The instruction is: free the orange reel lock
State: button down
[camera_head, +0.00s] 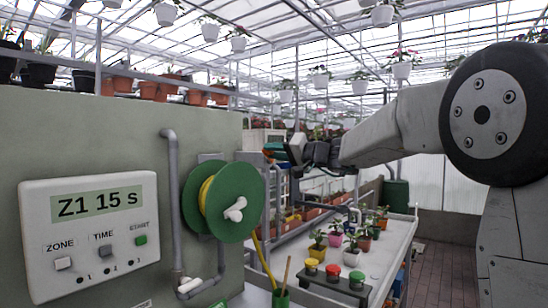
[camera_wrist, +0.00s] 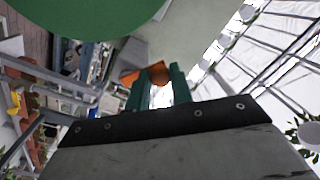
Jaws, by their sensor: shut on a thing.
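The hose reel (camera_head: 250,181) has green discs, a yellow hose wound between them and a white crank handle (camera_head: 235,209). It is mounted on the grey-green wall. My gripper (camera_head: 279,154) is up beside the reel's upper right edge in the head view. In the wrist view its green fingers (camera_wrist: 159,80) are shut on the orange reel lock (camera_wrist: 157,75). A bit of the lock (camera_head: 274,146) shows in the head view. The reel disc (camera_wrist: 85,12) fills the top left of the wrist view. I cannot tell whether the lock still touches the reel.
A timer panel (camera_head: 90,234) reading Z1 15 s is on the wall at left, with a grey pipe (camera_head: 175,205) beside the reel. A white bench (camera_head: 382,262) with potted plants and coloured buttons (camera_head: 333,271) stands right of it. Paved floor lies beyond.

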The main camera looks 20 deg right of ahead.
jog(key=shift+w+d+r+m+t+h, duration=0.15)
jog(key=shift+w+d+r+m, duration=0.35)
jog(key=shift+m, duration=1.35)
jog(key=shift+w+d+r+m+t+h, duration=0.1)
jog(key=shift+w+d+r+m+t, duration=0.3)
jog(key=shift+m, duration=1.4)
jog(key=shift+w+d+r+m+g+h, duration=0.2)
jog(key=shift+d+m, duration=0.5)
jog(key=shift+m, duration=1.15)
jog(key=c, duration=1.2)
grip_release()
jog(key=shift+f, duration=0.1)
jog(key=shift+c, duration=0.2)
jog(key=v, duration=0.7)
jog(key=shift+s+d, duration=0.2)
jog(key=shift+d, duration=0.1)
jog(key=shift+f, duration=0.2)
